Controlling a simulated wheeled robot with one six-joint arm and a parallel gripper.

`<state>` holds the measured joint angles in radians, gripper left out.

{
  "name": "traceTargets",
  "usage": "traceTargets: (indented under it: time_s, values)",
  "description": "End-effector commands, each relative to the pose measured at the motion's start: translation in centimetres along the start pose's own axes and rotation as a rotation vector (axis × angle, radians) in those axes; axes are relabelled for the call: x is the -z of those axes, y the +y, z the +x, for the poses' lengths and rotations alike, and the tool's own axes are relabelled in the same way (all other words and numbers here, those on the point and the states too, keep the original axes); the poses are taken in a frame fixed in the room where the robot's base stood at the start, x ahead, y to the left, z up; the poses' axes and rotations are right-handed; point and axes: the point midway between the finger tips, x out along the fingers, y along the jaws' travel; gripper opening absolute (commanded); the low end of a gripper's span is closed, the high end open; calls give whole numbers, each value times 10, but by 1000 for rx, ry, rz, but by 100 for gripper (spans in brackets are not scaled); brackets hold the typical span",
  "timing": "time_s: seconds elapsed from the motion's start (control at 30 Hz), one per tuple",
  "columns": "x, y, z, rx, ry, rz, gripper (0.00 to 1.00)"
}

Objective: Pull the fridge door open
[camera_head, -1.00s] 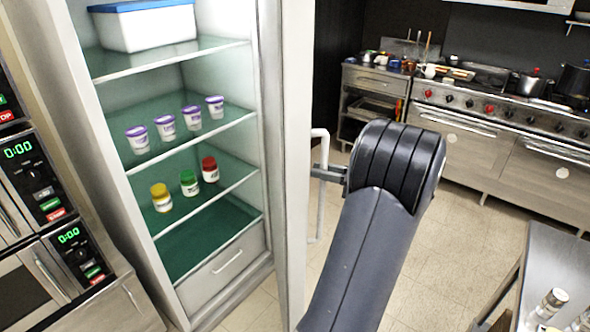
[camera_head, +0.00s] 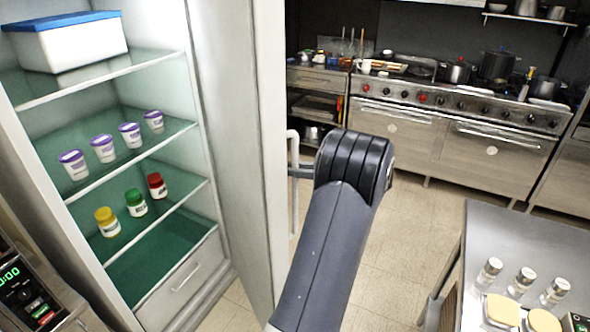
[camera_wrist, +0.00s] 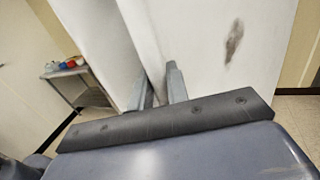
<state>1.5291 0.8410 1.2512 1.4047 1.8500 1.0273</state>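The fridge (camera_head: 205,110) stands at the left with its door open and its lit shelves in plain view. The pale door (camera_head: 258,130) is seen from its inner side and near edge, swung out toward me. A light vertical bar handle (camera_head: 294,205) shows just right of the door's edge. My gripper (camera_head: 295,171) reaches leftward to the upper part of this handle, its fingers at the bar. In the wrist view the two grey fingers (camera_wrist: 161,88) are a little apart against white door panels; the handle between them is mostly hidden.
Shelves hold purple-lidded tubs (camera_head: 103,149), coloured-lid jars (camera_head: 136,202) and a blue-lidded box (camera_head: 70,42). A steel table (camera_head: 500,225) with shakers stands at right. A stove (camera_head: 450,125) lines the back. Tiled floor (camera_head: 385,245) between is clear.

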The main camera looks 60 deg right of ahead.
Motion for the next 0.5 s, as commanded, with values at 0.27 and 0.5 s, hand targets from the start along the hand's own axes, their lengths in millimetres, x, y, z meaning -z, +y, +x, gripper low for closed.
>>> traceTargets:
  time_s: [0.27, 0.5]
  values:
    - [-1, 0, 0, 1, -1, -2, 35]
    - [0, 0, -1, 1, -1, -2, 35]
